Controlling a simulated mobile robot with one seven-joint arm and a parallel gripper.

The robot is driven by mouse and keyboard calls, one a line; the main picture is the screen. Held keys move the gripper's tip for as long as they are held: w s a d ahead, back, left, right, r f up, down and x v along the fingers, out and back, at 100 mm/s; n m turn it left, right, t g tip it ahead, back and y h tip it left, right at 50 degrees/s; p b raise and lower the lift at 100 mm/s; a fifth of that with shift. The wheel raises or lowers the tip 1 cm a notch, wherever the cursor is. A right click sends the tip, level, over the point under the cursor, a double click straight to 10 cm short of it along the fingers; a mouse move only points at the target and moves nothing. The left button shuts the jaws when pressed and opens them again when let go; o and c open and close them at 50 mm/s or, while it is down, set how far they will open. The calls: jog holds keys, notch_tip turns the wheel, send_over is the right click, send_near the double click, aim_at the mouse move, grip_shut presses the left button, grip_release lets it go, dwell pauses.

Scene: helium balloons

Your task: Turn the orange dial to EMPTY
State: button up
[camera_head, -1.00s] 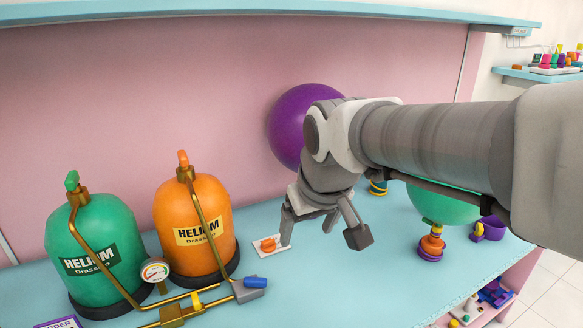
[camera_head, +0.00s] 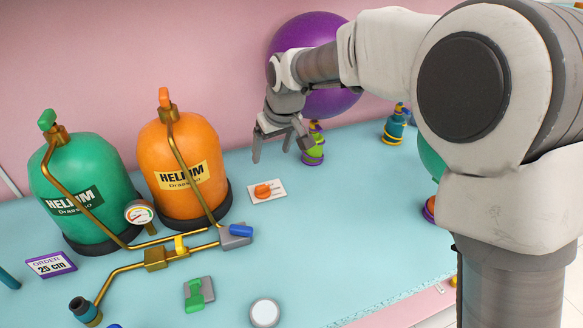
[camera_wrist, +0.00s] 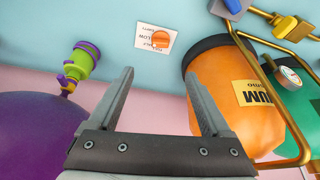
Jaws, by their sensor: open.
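The orange dial (camera_head: 263,190) sits on a small white label plate (camera_head: 277,194) on the blue table, right of the orange helium tank. In the wrist view the dial (camera_wrist: 160,39) lies beyond the fingertips, near the top middle. The plate (camera_wrist: 146,44) bears printed words there, partly hidden by the dial and too small to read surely. My gripper (camera_head: 281,154) is open and empty, above and behind the dial, not touching it. In the wrist view my gripper (camera_wrist: 161,85) has its two fingers spread wide.
An orange tank (camera_head: 180,150) and a green tank (camera_head: 85,190) with brass pipes stand left. A purple balloon (camera_head: 345,100) on a green-purple holder (camera_head: 313,150) is behind my gripper. A blue-handled valve (camera_head: 235,232) and green switch (camera_head: 196,293) lie in front. Table right of the dial is clear.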

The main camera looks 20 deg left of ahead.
aim_at(262, 186)
jog(key=x, duration=1.8)
jog(key=shift+a, duration=0.15)
grip_shut()
